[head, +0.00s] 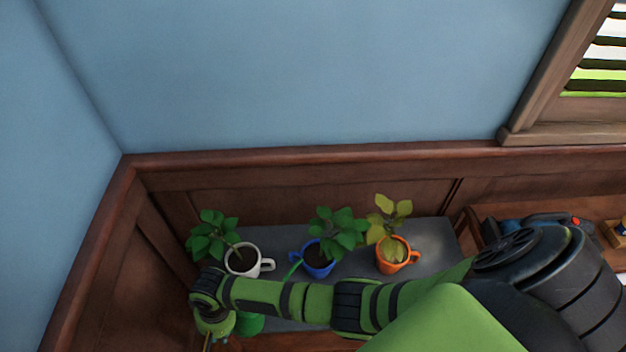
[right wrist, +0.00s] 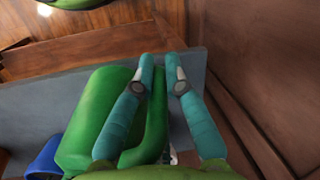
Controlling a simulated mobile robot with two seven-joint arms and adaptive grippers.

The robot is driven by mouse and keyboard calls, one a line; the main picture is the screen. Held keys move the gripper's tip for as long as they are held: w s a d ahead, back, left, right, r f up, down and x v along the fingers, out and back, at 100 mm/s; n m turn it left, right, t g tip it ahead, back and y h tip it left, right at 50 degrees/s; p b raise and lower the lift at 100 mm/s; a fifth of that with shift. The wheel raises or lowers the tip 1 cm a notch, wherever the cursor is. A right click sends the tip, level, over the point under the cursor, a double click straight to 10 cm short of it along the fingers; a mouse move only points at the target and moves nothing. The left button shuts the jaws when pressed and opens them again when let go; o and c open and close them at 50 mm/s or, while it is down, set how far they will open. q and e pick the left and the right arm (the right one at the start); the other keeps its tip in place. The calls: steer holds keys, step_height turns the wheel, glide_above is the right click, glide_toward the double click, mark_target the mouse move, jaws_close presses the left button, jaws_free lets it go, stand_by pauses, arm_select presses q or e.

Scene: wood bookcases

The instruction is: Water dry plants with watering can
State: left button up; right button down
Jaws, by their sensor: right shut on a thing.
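My right gripper (right wrist: 162,64) is shut on the handle of the green watering can (right wrist: 95,120) in the right wrist view. In the head view my right arm hides most of the can (head: 250,324); its thin spout rises beside the blue mug. Three potted plants stand in a row on the grey tabletop: a green-leaved one in a white mug (head: 243,261), a green-leaved one in a blue mug (head: 318,262), and one with yellowish leaves in an orange mug (head: 397,257). I cannot tell whether the can touches the table. My left gripper is out of view.
The grey table (head: 432,240) stands against brown wood panelling (head: 300,180) in a corner. Its right end is bare. A wooden surface (head: 510,212) with a dark blue object and other items lies to the right, partly behind my arm. A window is at upper right.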

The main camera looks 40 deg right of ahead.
steer(key=shift+a+f+h+b, duration=0.6)
steer(key=shift+f+h+b, duration=0.7)
steer(key=shift+f, duration=0.75)
arm_select(q)
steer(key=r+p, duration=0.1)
steer(key=p, duration=0.4)
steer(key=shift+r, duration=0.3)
arm_select(e)
steer(key=shift+t, duration=0.3)
steer(key=r, duration=0.4)
steer(key=shift+a+r, duration=0.2)
steer(key=shift+r, duration=0.2)
